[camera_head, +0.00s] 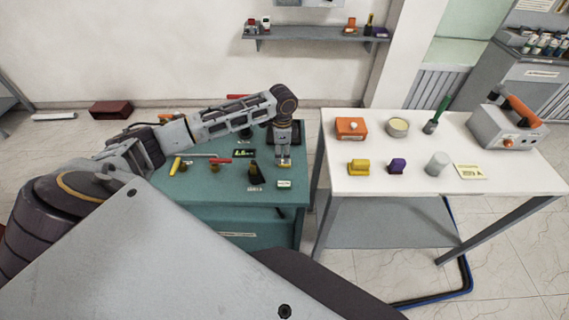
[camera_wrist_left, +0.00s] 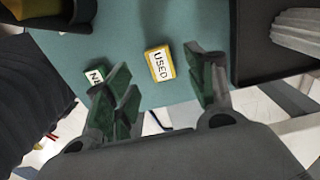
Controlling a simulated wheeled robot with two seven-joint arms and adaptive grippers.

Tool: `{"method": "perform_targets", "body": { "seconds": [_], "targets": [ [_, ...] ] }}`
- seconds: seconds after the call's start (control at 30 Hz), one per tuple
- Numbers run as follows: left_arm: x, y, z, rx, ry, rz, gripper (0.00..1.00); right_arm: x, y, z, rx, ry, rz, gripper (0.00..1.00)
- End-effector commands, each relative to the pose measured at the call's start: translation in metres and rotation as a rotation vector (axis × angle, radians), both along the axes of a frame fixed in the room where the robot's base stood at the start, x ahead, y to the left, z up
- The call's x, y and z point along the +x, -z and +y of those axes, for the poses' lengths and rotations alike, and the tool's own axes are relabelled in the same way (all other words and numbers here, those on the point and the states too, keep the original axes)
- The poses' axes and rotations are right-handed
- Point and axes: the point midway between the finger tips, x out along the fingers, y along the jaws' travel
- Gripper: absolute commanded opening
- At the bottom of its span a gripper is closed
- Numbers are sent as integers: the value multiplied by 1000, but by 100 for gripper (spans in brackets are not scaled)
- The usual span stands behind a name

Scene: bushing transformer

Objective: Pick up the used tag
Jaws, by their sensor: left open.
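The used tag (camera_wrist_left: 159,64) is a small block with a white top reading "USED" and yellow sides. It lies on the green table top (camera_wrist_left: 125,25) in the left wrist view. My left gripper (camera_wrist_left: 163,84) is open, with its fingers on either side of the tag in that view and not closed on it. In the head view the left gripper (camera_head: 283,148) points down over the right part of the green table, and a yellow edge of the tag (camera_head: 284,163) shows just below it. My right gripper is not in view.
A second small tag with a green edge (camera_head: 284,184) lies nearer the table's front edge; it is partly hidden by a finger in the wrist view. A dark tool (camera_head: 254,174) and several other tools stand left. A white table (camera_head: 405,150) with several items is to the right.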

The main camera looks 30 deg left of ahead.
Motion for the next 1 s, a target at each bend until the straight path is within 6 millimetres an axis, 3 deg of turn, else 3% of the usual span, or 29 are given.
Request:
{"method": "perform_targets", "body": {
  "seconds": [0.4, 0.93, 1.0],
  "targets": [
    [0, 41, -2, 0, 0, 1, 55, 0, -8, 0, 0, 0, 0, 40],
    [0, 45, -2, 1, 1, -1, 55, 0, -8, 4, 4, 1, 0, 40],
    [0, 45, -2, 1, 1, -1, 49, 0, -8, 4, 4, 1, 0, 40]
  ]
}}
